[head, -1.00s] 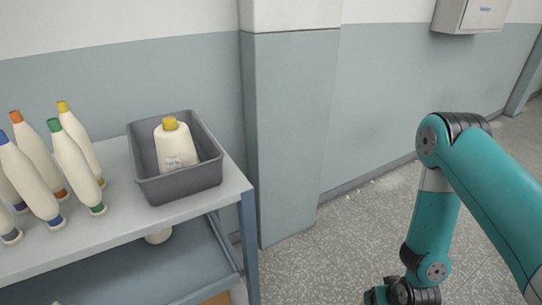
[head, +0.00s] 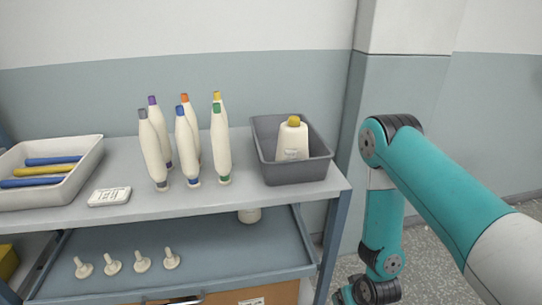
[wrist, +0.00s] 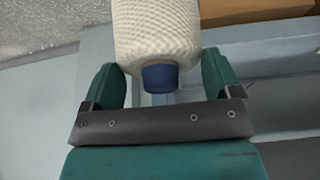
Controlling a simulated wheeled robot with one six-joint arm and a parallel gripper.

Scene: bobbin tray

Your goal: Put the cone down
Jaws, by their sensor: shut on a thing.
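In the wrist view my gripper (wrist: 161,75) is shut on a cream yarn cone (wrist: 156,35) with a dark blue tip. The blue tip points toward the palm, and the cone's far end is cut off by the top of the picture. In the head view my arm comes down at the right, and its gripper and the held cone are out of the picture. Another cream cone (head: 291,143) with a yellow tip stands upright in the grey bin (head: 297,173) at the right end of the upper shelf (head: 240,200).
Several tall cream bobbins (head: 186,145) with coloured caps stand left of the bin. The lower shelf (head: 205,262) has several small pegs (head: 142,262) and open room.

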